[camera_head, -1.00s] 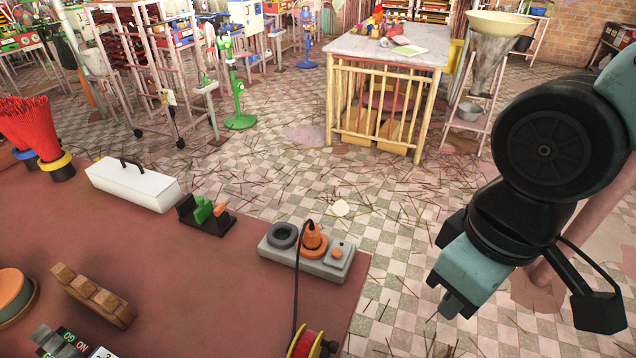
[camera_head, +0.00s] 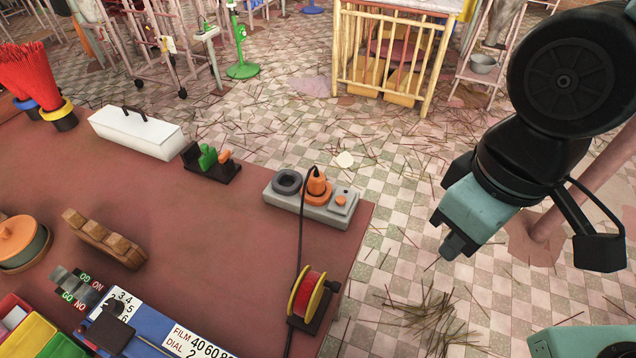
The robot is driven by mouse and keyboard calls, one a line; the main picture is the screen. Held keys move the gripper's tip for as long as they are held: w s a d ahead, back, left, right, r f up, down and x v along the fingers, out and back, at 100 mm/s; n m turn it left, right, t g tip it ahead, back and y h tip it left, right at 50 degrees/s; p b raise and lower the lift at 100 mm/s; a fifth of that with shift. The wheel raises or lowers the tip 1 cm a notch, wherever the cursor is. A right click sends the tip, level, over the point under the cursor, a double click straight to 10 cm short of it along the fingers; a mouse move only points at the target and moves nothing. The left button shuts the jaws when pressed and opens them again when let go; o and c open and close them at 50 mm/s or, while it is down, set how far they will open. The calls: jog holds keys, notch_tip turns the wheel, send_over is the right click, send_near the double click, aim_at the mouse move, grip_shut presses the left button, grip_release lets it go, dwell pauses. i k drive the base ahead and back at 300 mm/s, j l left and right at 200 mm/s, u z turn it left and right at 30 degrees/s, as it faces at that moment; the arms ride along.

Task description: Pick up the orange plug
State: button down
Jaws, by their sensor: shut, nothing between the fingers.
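The orange plug (camera_head: 317,184) sits upright in the grey socket block (camera_head: 310,207), near the table's right edge. A dark cable runs from its top down toward the front of the table. On the block, a dark empty ring socket (camera_head: 287,181) is to the plug's left and an orange knob (camera_head: 341,199) to its right. My gripper (camera_head: 452,248) is shut and empty. It is to the right of the plug, apart from it, and appears past the table's right edge over the floor.
A red spool with yellow rims (camera_head: 308,293) stands in front of the block, near the cable. A stand with green and orange parts (camera_head: 211,160) and a white box (camera_head: 137,131) are to the left. The middle of the red-brown table (camera_head: 190,230) is clear.

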aim_at(316, 186)
jog(key=i+l, duration=0.3)
jog(key=l, duration=0.2)
jog(key=i+l+u, duration=0.15)
jog(key=l+u, duration=0.15)
jog(key=i+l+u, duration=0.15)
jog(key=l+u, duration=0.15)
jog(key=i+l+u, duration=0.1)
jog(key=l+u, duration=0.2)
jog(key=l, duration=0.15)
jog(key=u, duration=1.9)
